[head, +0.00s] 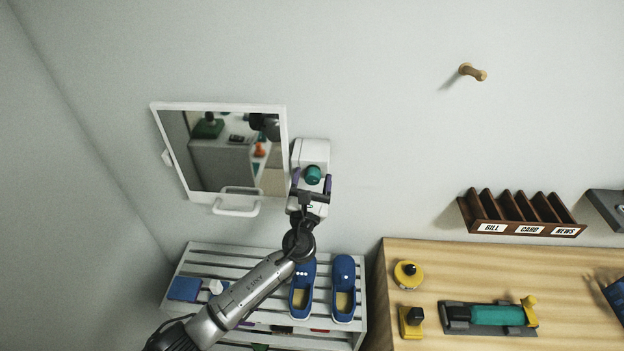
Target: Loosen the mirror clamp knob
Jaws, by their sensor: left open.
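The mirror (222,150) hangs on the wall at left in a white frame, with a white handle (236,203) at its lower edge. The teal clamp knob (313,174) sits on a white clamp block (313,149) just right of the mirror. My left gripper (312,184) is raised in front of the block, with its purple-tipped fingers apart on either side of the knob. The frame does not show whether the fingers touch it. The gripper body hides the block's lower part. My right gripper is not in view.
Below is a white slatted rack (210,261) with blue shoes (343,288). A wooden counter (400,255) at right holds yellow and teal items. A labelled letter rack (522,214) and a wooden peg (473,72) are on the wall.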

